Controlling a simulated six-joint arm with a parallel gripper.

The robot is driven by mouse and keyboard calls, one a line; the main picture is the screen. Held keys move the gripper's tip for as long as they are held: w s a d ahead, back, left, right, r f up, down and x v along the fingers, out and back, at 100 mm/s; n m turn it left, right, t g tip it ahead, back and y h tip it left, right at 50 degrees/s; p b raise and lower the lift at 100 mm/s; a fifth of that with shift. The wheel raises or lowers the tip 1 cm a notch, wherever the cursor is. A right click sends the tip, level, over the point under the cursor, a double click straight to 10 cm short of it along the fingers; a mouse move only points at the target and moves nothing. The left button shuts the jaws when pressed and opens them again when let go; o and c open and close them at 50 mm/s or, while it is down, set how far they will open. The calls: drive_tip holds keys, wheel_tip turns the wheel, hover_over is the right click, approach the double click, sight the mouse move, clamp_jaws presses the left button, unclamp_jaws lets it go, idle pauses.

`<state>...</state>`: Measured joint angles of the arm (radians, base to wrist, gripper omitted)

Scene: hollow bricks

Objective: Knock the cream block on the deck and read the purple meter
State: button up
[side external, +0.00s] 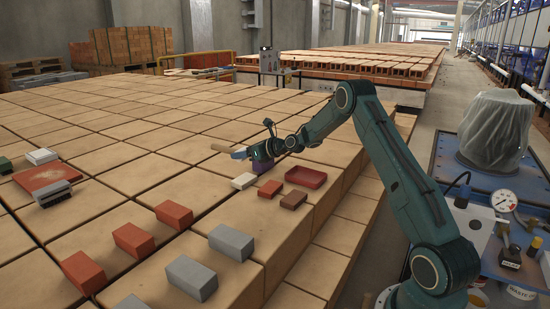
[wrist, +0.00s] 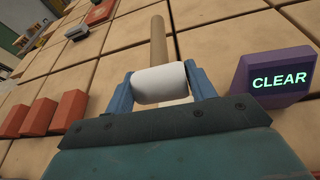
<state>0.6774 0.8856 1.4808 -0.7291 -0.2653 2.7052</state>
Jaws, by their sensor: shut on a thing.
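My gripper (side external: 240,154) is shut on a tool, raised above the deck (side external: 140,165). In the wrist view, the tool has a pale rounded piece (wrist: 160,85) between the fingers and a tan wooden rod (wrist: 158,40) pointing away. The rod also shows left of my gripper in the side view (side external: 221,149). The cream block (side external: 243,181) lies on the deck below my gripper, apart from it. I cannot make it out in the wrist view. The purple meter (side external: 269,189) stands right of the cream block; its screen in the wrist view (wrist: 279,81) reads CLEAR.
A red tray (side external: 306,177) and a brown block (side external: 293,200) lie right of the meter. Red bricks (side external: 133,239) and grey bricks (side external: 192,278) stand nearer the camera. A red plate (side external: 47,177) with dark-and-light blocks lies at left. The deck beyond is largely clear.

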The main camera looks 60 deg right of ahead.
sight(246, 179)
drive_tip(key=shift+w+d+f, duration=0.25)
drive_tip(key=shift+d+f, duration=0.2)
drive_tip(key=shift+f, duration=0.2)
drive_tip(key=shift+f, duration=2.8)
drive_tip(key=shift+f, duration=0.6)
drive_tip(key=shift+r, duration=3.6)
drive_tip(key=v, duration=0.9)
drive_tip(key=shift+s+a, duration=0.25)
drive_tip(key=shift+a, duration=0.05)
